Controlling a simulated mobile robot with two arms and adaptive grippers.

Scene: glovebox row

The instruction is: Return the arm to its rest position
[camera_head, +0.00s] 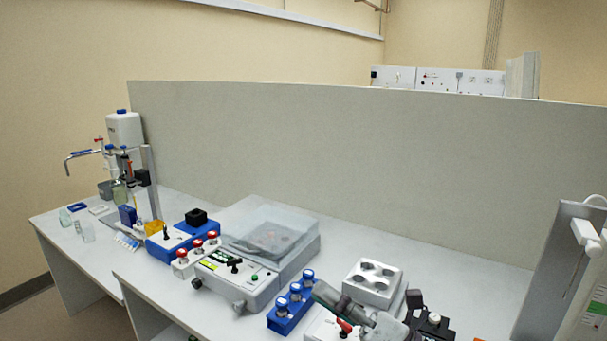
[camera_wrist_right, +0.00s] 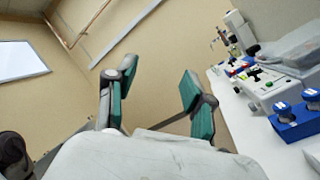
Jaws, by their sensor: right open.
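My right gripper (camera_head: 335,303) is low in the head view, over the front of the bench. It is just right of a blue rack with several white-and-blue capped vials (camera_head: 291,301). In the right wrist view the gripper (camera_wrist_right: 160,84) is open, its two teal-padded fingers well apart with nothing between them. Behind the fingers are the bare beige wall and a ceiling-level rail. The rack also shows in the right wrist view (camera_wrist_right: 297,120), to the right and apart from the fingers. My left gripper is not in view.
The white bench (camera_head: 450,285) runs along a grey partition (camera_head: 350,150). A lidded instrument (camera_head: 265,245) stands left of the rack, and a white block with round wells (camera_head: 372,282) behind the gripper. A stand with bottle (camera_head: 125,130) is far left, a panel (camera_head: 560,270) far right.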

